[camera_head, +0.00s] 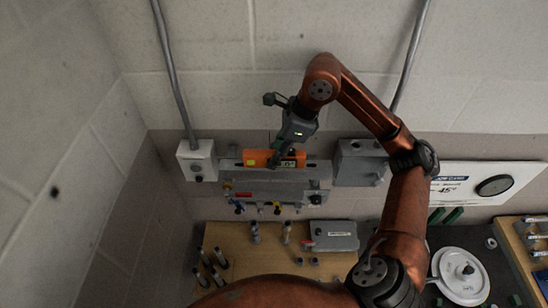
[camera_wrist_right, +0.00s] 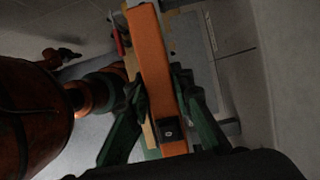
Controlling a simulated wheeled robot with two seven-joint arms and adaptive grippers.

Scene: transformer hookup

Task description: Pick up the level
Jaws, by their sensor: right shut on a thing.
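The level is an orange bar (camera_head: 258,158) with a yellow-green patch and a small dark display at its right end. In the head view it lies level along the top of the grey transformer box (camera_head: 262,185) on the wall. My right gripper (camera_head: 281,153) reaches down to it near its right end. In the right wrist view the orange level (camera_wrist_right: 152,62) runs between the two green fingers of my right gripper (camera_wrist_right: 165,95), which are shut on it. I cannot tell whether the level still touches the box. My left gripper is not in view.
Grey boxes stand on the wall at left (camera_head: 196,160) and right (camera_head: 358,163), with conduits rising from them. Below, a wooden board (camera_head: 240,262) holds several pegs and a grey box (camera_head: 335,236). A white reel (camera_head: 460,277) lies at lower right.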

